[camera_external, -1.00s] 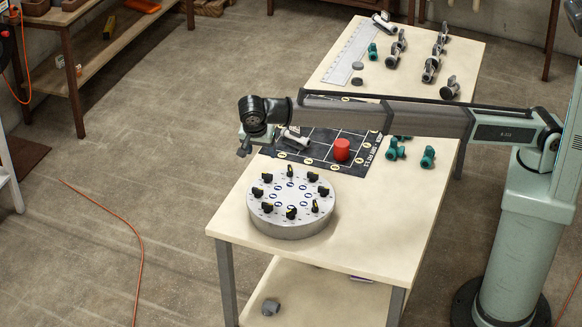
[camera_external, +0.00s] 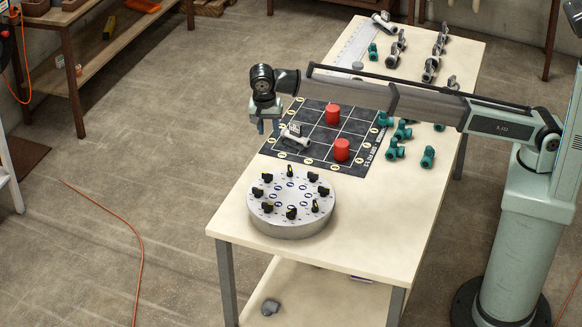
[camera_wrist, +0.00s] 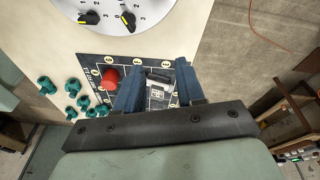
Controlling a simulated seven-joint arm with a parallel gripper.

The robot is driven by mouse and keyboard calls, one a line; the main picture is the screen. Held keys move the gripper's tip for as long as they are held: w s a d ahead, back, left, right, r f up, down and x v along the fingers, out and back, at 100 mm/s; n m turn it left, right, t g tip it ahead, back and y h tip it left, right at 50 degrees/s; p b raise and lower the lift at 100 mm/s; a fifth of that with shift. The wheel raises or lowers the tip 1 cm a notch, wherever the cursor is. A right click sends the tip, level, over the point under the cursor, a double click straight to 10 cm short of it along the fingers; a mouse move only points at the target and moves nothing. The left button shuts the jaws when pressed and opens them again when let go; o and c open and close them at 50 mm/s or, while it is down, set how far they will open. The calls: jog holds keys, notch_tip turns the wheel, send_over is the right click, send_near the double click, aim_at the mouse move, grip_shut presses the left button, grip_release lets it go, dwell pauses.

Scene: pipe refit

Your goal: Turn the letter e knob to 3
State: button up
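A round grey-white disc (camera_external: 291,228) with a ring of black knobs with yellow marks lies at the near end of the table. The knob letters are too small to read, so I cannot tell which is e. In the wrist view, part of the disc (camera_wrist: 112,8) shows at the top, with a black knob (camera_wrist: 89,18) and another (camera_wrist: 128,20) beside printed numbers. My gripper (camera_external: 268,127) is behind the disc, above the left side of the dark mat. In the wrist view its blue fingers (camera_wrist: 158,78) are apart and hold nothing.
The dark grid mat (camera_external: 318,118) bears two red cylinders (camera_external: 341,150) and a white-grey fitting (camera_external: 295,136), which shows between the fingers in the wrist view. Several teal fittings (camera_external: 428,157) stand to its right. Grey valves (camera_external: 431,69) and a ruler (camera_external: 357,42) lie behind.

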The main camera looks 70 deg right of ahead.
aim_at(267, 174)
jog(key=a+f+n, duration=0.1)
jog(key=f+n, duration=0.3)
jog(key=n, duration=0.1)
jog(key=a+f+n+y, duration=0.1)
jog(key=f+n, duration=0.4)
jog(key=a+f+n+y, duration=0.1)
jog(key=f+n, duration=0.3)
jog(key=f, duration=0.1)
jog(key=shift+s+a+f+n, duration=0.15)
jog(key=shift+s+a+n, duration=0.2)
jog(key=shift+s+n, duration=0.05)
dwell(0.4)
grip_shut()
